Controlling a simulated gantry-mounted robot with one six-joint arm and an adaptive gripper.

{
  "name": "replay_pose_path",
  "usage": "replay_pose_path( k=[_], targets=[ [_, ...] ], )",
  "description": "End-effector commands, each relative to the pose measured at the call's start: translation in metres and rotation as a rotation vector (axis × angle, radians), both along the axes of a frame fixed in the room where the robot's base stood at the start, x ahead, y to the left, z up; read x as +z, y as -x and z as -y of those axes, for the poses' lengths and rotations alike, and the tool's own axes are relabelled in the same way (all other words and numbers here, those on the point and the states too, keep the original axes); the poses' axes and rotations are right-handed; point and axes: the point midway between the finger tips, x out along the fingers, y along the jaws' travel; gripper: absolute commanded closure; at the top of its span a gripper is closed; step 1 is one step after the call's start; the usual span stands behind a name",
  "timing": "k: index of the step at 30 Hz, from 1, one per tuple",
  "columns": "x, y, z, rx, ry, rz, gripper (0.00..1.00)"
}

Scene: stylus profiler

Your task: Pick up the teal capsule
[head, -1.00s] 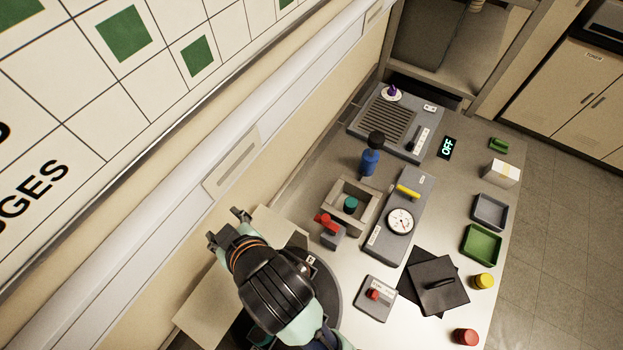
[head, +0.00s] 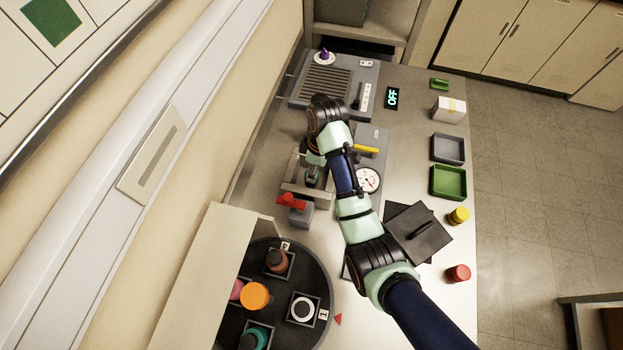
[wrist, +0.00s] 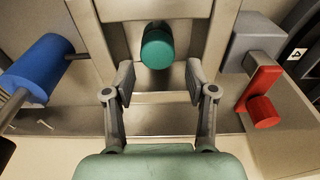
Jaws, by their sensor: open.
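The teal capsule (wrist: 158,47) shows in the wrist view as a short teal cylinder inside a beige square frame (wrist: 104,50). In the head view my arm and gripper cover it. My gripper (wrist: 160,82) is open, with a finger to either side of the capsule's line. The capsule appears just beyond the fingertips, and nothing is between the fingers. In the head view my gripper (head: 313,178) is over the beige frame (head: 296,187).
A red-handled grey block (wrist: 262,85) stands right of the frame in the wrist view, and a blue cylinder (wrist: 40,68) left. In the head view, a gauge (head: 368,180) is close to my arm, and a dark carousel (head: 232,312) holds several coloured items, including a teal one (head: 257,336).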

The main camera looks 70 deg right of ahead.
Motion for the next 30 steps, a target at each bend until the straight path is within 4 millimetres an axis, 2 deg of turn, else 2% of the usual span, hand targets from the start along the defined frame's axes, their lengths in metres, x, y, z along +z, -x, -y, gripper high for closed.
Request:
replay_pose_path(
  k=[5, 12, 20, 21, 27, 30],
  targets=[
    [-0.012, -0.002, 0.0, 0.0, 0.0, 0.0, 0.44],
    [-0.053, -0.006, 0.002, 0.0, -0.001, -0.001, 0.44],
    [-0.058, -0.007, 0.002, -0.001, 0.001, 0.0, 0.44],
    [-0.058, -0.007, 0.002, -0.001, 0.001, 0.0, 0.46],
    [-0.057, -0.007, 0.002, -0.001, 0.001, 0.0, 0.79],
    [-0.057, -0.007, 0.002, -0.001, 0.002, 0.0, 0.92]
  ],
)
